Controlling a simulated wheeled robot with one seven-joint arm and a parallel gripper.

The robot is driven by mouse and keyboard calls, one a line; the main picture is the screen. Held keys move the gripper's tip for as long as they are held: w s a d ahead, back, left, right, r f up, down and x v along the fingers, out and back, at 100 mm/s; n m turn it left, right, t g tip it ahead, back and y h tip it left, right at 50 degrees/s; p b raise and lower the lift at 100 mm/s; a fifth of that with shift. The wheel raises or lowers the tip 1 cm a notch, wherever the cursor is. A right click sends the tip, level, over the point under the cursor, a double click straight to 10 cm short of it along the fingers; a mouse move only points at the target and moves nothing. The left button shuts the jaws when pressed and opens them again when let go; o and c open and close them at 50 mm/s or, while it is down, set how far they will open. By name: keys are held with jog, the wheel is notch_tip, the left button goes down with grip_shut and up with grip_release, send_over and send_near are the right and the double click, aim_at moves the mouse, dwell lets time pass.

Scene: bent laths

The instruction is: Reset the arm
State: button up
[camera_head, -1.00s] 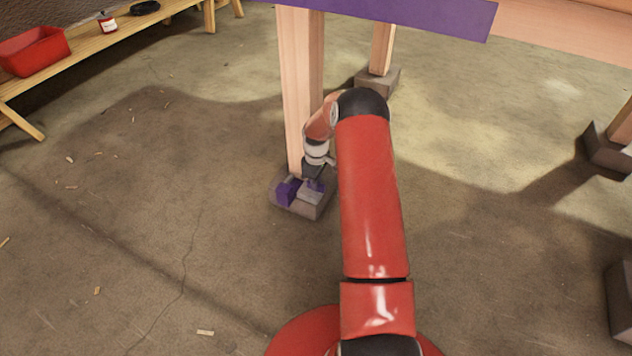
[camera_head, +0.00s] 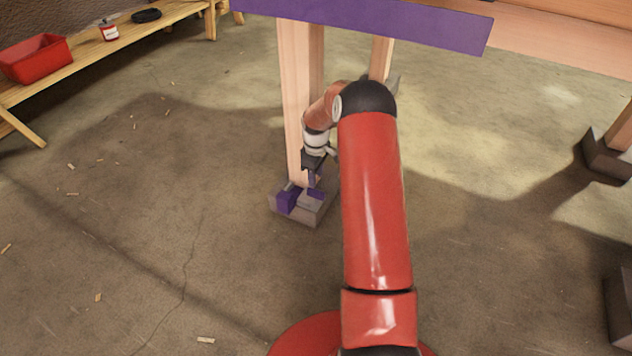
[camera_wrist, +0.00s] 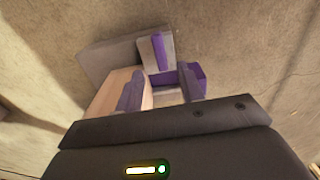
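My gripper (camera_head: 312,180) is at the foot of a pale wooden post (camera_head: 294,100), just above a grey block (camera_head: 313,214). Purple pieces (camera_head: 287,201) sit on that block beside the post. In the wrist view my gripper (camera_wrist: 160,92) shows two fingers set apart, with the post (camera_wrist: 112,92) close by the left one. A purple piece (camera_wrist: 162,52) and the grey block (camera_wrist: 105,55) lie beyond the fingertips. I see nothing held between the fingers. The undersides of the purple pieces are hidden.
A purple board (camera_head: 370,22) spans overhead from the post. A low wooden bench (camera_head: 90,62) with a red bin (camera_head: 35,58) and a small can (camera_head: 108,31) stands at the far left. Other block-footed posts stand at the right. The floor at left is clear apart from scraps.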

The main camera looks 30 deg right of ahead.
jog(key=shift+r, duration=0.4)
jog(key=s+a+r+m+t+p, duration=0.1)
jog(key=s+a+r+p, duration=0.2)
jog(key=r, duration=0.7)
jog(key=s+a+r+m+h, duration=0.1)
jog(key=s+a+r, duration=0.3)
jog(key=r, duration=0.6)
jog(key=s+a+r+m+t+p, duration=0.1)
jog(key=s+a+r+p, duration=0.2)
jog(key=r, duration=0.6)
jog(key=s+a+r+m+t+p, duration=0.1)
jog(key=s+r, duration=0.3)
jog(key=s, duration=0.4)
jog(key=s+a+r+m+t+p, duration=0.1)
jog(key=s+a+r+m, duration=0.1)
jog(key=s, duration=0.7)
jog(key=s+a+r+m+t+y+p, duration=0.1)
jog(key=s+a+r, duration=0.4)
jog(key=s, duration=0.3)
jog(key=shift+s+r+m+t, duration=0.15)
jog(key=shift+r+m+t, duration=0.15)
jog(key=shift+m, duration=0.1)
